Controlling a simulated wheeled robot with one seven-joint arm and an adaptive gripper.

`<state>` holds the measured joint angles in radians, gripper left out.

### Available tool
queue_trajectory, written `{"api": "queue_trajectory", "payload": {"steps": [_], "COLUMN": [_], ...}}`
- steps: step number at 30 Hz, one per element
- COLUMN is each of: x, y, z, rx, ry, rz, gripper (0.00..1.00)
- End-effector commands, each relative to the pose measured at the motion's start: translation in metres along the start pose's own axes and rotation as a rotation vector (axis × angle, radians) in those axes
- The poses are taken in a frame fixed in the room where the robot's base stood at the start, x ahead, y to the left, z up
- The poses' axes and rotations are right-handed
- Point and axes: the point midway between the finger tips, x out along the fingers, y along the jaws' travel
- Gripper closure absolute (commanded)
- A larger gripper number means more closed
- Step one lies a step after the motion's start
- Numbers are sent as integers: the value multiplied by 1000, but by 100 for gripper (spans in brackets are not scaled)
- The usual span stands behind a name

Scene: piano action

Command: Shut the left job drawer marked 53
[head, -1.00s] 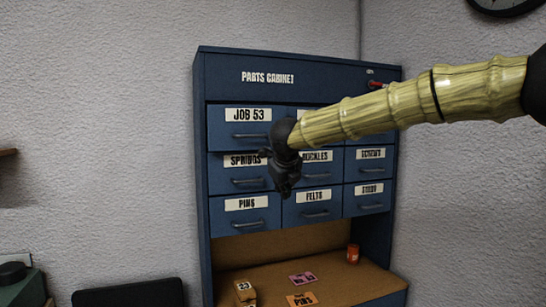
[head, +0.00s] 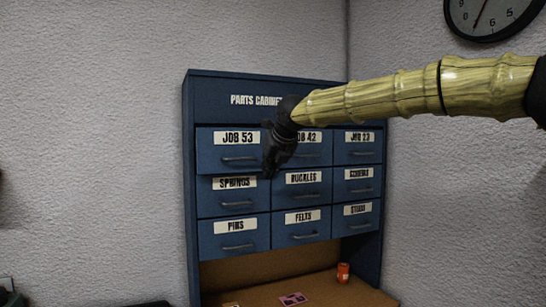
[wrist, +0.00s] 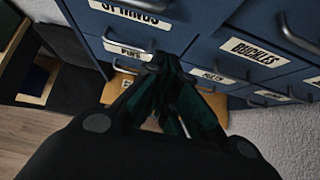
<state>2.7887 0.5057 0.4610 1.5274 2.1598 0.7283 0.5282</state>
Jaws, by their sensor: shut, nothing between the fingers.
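The JOB 53 drawer (head: 215,158) is at the top left of the blue parts cabinet's drawer grid in the head view. Its front appears to stand slightly proud of the drawers around it, with a dark bar handle below its label. My gripper (head: 269,172) is shut and empty, pointing down near that drawer's lower right corner. It hides part of the JOB 42 drawer (head: 310,156). I cannot tell whether it touches a drawer front. In the wrist view my shut fingers (wrist: 160,68) appear over the lower drawers; JOB 53 is not recognisable there.
Below are the SPRINGS drawer (head: 215,200), BUCKLES drawer (head: 290,196), PINS drawer (head: 215,246) and FELTS drawer (head: 290,236). An orange container (head: 343,272) and a pink card (head: 293,299) are on the cabinet's shelf. A wall clock (head: 490,15) hangs at upper right.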

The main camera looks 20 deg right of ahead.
Motion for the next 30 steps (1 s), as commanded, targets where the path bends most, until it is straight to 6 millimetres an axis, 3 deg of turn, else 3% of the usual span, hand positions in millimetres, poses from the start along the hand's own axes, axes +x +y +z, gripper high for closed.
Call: {"api": "queue_trajectory", "payload": {"steps": [4,12,30], "x": [24,46,54], "y": [0,0,-1], "z": [1,22,28], "rx": [-2,0,0], "ry": [2,1,0], "rz": [-2,-1,-1], "gripper": [100,100,100]}}
